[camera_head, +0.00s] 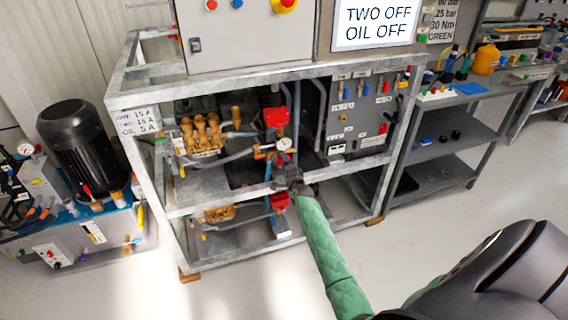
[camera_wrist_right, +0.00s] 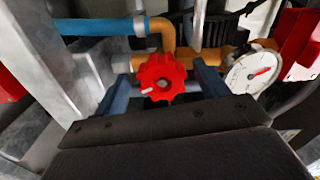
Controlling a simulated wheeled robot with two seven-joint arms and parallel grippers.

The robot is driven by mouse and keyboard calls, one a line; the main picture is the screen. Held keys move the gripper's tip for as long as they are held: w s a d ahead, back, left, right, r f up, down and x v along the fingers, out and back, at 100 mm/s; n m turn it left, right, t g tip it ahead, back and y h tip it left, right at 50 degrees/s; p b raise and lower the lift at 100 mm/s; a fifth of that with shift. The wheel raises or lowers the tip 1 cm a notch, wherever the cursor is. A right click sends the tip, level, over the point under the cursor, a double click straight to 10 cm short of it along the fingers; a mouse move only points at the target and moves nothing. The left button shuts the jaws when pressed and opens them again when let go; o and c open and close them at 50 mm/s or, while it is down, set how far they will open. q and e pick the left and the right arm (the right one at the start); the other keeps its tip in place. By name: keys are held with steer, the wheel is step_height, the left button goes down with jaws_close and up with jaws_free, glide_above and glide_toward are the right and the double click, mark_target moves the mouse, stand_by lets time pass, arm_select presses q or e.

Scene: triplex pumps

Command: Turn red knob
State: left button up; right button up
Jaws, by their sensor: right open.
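The red knob (camera_wrist_right: 161,78) is a lobed handwheel in the middle of the right wrist view, in front of brass and grey pipework. My right gripper (camera_wrist_right: 162,88) is open, with one blue finger on each side of the knob. Gaps show between the fingers and the knob, and the picture does not settle whether the knob is fully between the tips. In the head view my right gripper (camera_head: 287,170) reaches into the metal frame, just below a pressure gauge (camera_head: 284,144). I cannot clearly pick out the knob there. My left gripper is not in view.
The gauge (camera_wrist_right: 252,72) sits close to the right finger, with red housing beyond it. A grey frame post (camera_wrist_right: 47,60) stands left. Brass pump parts (camera_head: 203,133) and a switch panel (camera_head: 362,108) flank the work area. A blue unit with a black motor (camera_head: 82,143) stands left.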

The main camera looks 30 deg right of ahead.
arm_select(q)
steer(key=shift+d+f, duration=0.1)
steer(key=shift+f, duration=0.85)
arm_select(e)
steer(key=v, duration=0.7)
steer(key=shift+d, duration=0.1)
